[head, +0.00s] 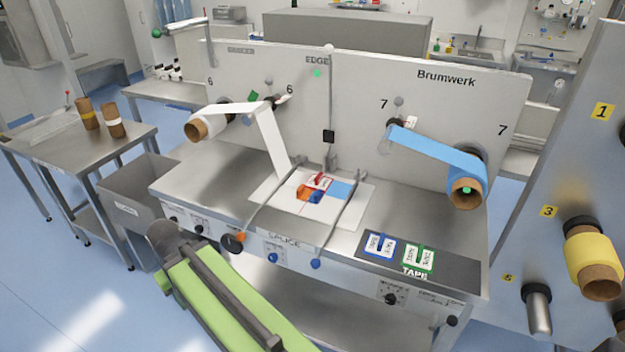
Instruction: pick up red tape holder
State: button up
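A small red tape holder (319,180) with a white label lies on the white plate (341,211) in the middle of the steel bench, between two slanted metal rods. An orange and dark blue patch lies against its near side; I cannot tell what that is. A blue tape holder (380,245) and a green tape holder (418,257) lie on the dark TAPE mat (455,273) at the bench's front right. My green and dark arm stretches from the bottom edge toward the left front of the bench. I cannot make out my gripper's fingers in this view.
White web from the left roll (211,128) runs down to the plate. A blue roll (468,178) hangs at the right. A grey bin (139,188) stands left of the bench. A panel with a yellow roll (590,255) stands at the right. Rod knobs stick out over the bench front.

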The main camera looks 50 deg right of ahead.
aim_at(318, 181)
jog(key=i, duration=0.95)
jog(key=z, duration=0.05)
